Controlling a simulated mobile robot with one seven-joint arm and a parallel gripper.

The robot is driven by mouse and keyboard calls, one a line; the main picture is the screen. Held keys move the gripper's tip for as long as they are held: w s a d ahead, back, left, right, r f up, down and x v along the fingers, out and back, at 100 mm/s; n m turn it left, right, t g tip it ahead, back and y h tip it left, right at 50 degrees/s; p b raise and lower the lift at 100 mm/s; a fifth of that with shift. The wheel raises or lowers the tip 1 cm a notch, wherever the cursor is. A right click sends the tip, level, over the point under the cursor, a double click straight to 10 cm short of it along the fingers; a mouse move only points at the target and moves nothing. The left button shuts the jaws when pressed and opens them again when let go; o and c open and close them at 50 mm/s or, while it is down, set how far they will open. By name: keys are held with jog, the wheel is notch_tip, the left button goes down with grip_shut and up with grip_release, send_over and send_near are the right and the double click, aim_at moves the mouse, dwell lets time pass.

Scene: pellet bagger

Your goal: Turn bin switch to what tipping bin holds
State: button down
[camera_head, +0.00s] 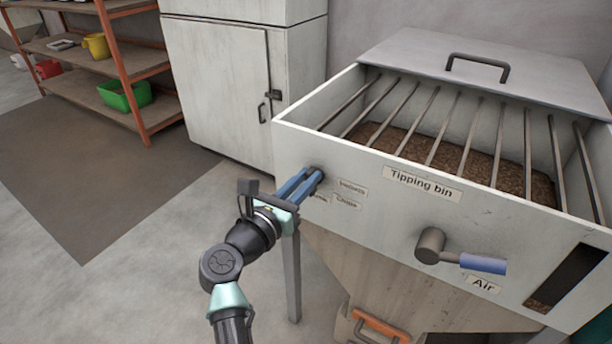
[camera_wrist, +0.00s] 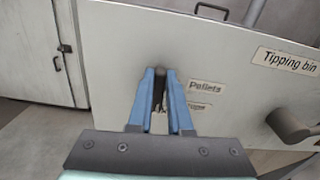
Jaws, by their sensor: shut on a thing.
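The tipping bin (camera_head: 290,135) is a pale metal hopper with its lid pushed back. Brown granular material (camera_head: 455,157) lies under its bars; its exact kind is hard to tell. My gripper (camera_head: 312,178) is at the bin's front left, its blue fingers shut on the dark bin switch (camera_wrist: 159,75). The fingers hide most of the switch, so its pointing direction is unclear. To its right is a label reading Pellets (camera_wrist: 207,86). Smaller labels below it are partly hidden or too blurred to read surely.
A grey lever with a blue grip (camera_head: 482,263) sticks out of the bin front above the Air label (camera_head: 484,284). An orange handle (camera_head: 380,325) is below. A white cabinet (camera_head: 225,90) and orange-framed shelves (camera_head: 120,65) stand behind. The floor to the left is clear.

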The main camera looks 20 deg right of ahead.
jog(key=n+p, duration=0.3)
jog(key=shift+w+a+r, duration=0.15)
jog(key=shift+w+a, duration=0.05)
jog(key=shift+w+a+f+n+p, duration=0.15)
jog(key=shift+f+n+p, duration=0.2)
jog(key=shift+n+p, duration=1.45)
jog(key=shift+w+a+f+n+p, duration=0.15)
jog(key=shift+f+n+p, duration=0.4)
jog(key=shift+n, duration=2.4)
jog(key=shift+w+a+f+n+p, duration=0.1)
jog(key=shift+w+f+n+p, duration=0.1)
jog(key=shift+n+p, duration=1.65)
jog(key=shift+d+n+b, duration=0.1)
jog(key=shift+n+b, duration=0.45)
jog(key=shift+n, duration=0.05)
jog(key=c, duration=0.8)
grip_release()
jog(key=shift+c, duration=0.2)
